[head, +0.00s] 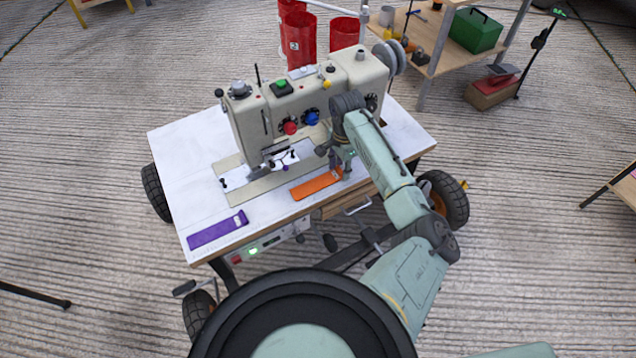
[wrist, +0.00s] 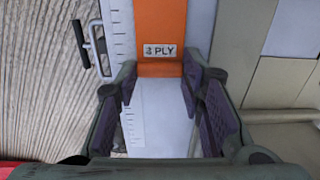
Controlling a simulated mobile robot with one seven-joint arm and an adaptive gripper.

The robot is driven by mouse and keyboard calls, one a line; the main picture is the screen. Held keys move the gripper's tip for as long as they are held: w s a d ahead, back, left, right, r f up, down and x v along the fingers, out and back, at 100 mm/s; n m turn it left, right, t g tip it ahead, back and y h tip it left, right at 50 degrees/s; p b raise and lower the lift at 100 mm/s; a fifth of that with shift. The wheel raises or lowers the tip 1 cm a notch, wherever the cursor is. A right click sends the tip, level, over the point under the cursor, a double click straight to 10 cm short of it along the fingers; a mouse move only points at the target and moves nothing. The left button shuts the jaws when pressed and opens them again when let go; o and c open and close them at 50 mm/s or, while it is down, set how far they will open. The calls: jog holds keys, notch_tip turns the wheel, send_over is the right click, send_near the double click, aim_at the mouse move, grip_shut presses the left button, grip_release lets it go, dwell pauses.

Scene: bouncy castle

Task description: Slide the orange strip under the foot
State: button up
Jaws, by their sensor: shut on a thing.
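The orange strip (head: 314,186) lies flat near the front edge of the white sewing table, to the right of and in front of the machine's foot. In the wrist view the orange strip (wrist: 160,25) bears a "PLY" label near its end. My gripper (head: 343,172) is shut on the right end of the strip. In the wrist view my gripper (wrist: 160,75) has a finger on each side of that end. The foot (head: 272,152) is under the left end of the sewing machine (head: 300,105). The strip is apart from it. The exact gap under the foot is too small to tell.
A purple strip (head: 218,231) lies at the table's front left. The table top (head: 185,150) is clear on the left. Red and blue knobs (head: 311,118) are on the machine's front. A drawer handle (head: 357,207) sits below the front edge.

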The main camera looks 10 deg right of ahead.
jog(key=shift+r+p, duration=1.05)
jog(key=shift+p, duration=0.1)
jog(key=shift+r+p, duration=2)
jog(key=shift+p, duration=0.35)
